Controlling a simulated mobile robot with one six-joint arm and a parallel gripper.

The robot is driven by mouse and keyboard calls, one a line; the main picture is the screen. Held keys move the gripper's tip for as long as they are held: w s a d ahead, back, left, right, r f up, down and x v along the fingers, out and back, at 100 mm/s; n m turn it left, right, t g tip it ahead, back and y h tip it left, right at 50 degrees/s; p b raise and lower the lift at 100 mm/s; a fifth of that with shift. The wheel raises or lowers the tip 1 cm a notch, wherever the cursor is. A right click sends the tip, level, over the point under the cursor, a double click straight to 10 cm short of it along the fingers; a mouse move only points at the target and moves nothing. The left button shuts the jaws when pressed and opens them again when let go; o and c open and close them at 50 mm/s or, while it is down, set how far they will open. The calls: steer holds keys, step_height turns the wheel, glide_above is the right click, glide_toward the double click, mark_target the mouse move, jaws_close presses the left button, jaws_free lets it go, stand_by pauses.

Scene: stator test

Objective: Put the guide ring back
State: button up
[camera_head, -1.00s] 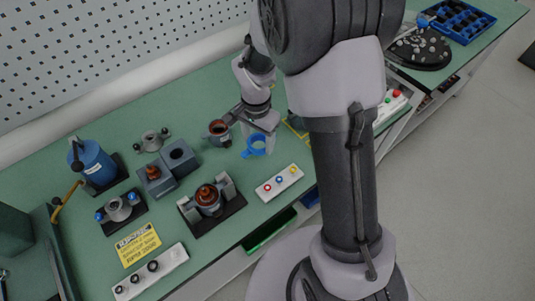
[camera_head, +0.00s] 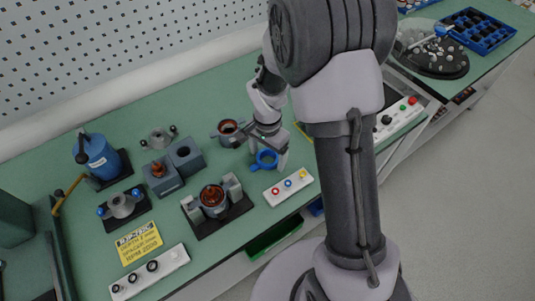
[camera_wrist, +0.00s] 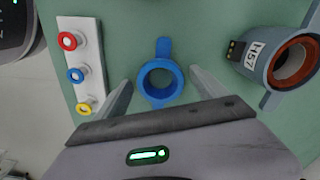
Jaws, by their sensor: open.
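The blue guide ring (camera_head: 265,160) lies on the green bench beside the white button strip. In the wrist view the ring (camera_wrist: 160,82), with its tab pointing away, sits between the two spread fingers. My gripper (camera_head: 268,152) is open and low around the ring; I see no clear contact of the fingers with it. In the wrist view my gripper (camera_wrist: 158,98) has a finger on each side of the ring. A grey stator housing (camera_wrist: 285,62) labelled H57, with a copper-coloured inside, stands to the right of the ring there.
The white strip (camera_head: 289,187) with red, blue and yellow rings lies close in front. A dark fixture (camera_head: 217,205) holds another copper-wound stator to the left. A grey block (camera_head: 184,157) with a hole, a blue container (camera_head: 92,160) and a yellow sign (camera_head: 138,243) stand farther left.

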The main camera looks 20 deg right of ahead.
steer(key=s+r+n+t+p, duration=0.25)
steer(key=r+p, duration=0.25)
steer(key=r, duration=1.6)
steer(key=s+a+r+n+t+y, duration=0.1)
steer(key=s+a+r+n, duration=0.1)
steer(key=s+r, duration=0.3)
steer(key=s+a+r+n+t+y, duration=0.1)
steer(key=s+r, duration=0.4)
steer(key=s, duration=0.6)
steer(key=shift+s+a+n+t, duration=0.25)
steer(key=shift+a+n+t, duration=0.15)
steer(key=shift+t, duration=0.25)
steer(key=shift+f, duration=0.1)
